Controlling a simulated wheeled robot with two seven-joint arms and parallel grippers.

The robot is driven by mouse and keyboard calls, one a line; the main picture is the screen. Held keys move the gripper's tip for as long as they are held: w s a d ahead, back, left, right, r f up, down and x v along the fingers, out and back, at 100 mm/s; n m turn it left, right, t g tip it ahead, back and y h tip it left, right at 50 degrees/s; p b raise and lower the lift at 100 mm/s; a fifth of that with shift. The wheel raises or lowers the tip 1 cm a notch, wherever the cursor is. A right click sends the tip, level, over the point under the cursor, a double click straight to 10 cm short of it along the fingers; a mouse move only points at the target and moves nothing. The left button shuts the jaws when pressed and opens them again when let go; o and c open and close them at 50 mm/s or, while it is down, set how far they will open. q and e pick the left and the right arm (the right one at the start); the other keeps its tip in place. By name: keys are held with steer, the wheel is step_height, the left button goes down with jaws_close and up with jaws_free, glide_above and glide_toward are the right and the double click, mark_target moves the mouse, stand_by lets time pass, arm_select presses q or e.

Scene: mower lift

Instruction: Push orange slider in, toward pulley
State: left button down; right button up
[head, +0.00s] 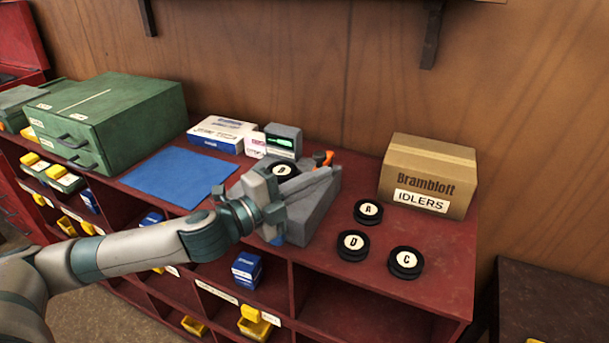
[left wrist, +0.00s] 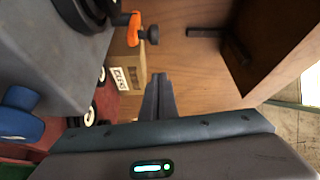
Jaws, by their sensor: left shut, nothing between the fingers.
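The orange slider (head: 322,158) sticks out at the back right of a grey fixture (head: 315,215) on the red bench. It has a dark knob-like end. A black pulley with a pale lettered face (head: 283,170) sits on the fixture, left of the slider. My left gripper (head: 328,173) lies across the fixture, its fingers shut and empty, close to the slider in the head view. In the left wrist view the orange slider (left wrist: 130,27) is above and left of the shut fingertips (left wrist: 159,77), with a visible gap. Contact is not visible. My right gripper is out of view.
Loose pulleys A (head: 368,211), D (head: 352,245) and C (head: 406,261) lie right of the fixture. An IDLERS carton (head: 428,175) stands behind them. A small box with a green display (head: 284,141) stands behind the fixture. A blue mat (head: 180,178) lies left.

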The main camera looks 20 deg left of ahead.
mark_target(324, 163)
arm_select(q)
steer(key=w+p, duration=0.2)
steer(key=w+a+p, duration=0.1)
steer(key=w+p, duration=0.1)
steer(key=w, duration=0.1)
steer(key=shift+w+f, duration=0.1)
steer(key=shift+w+a, duration=0.1)
stand_by(0.3)
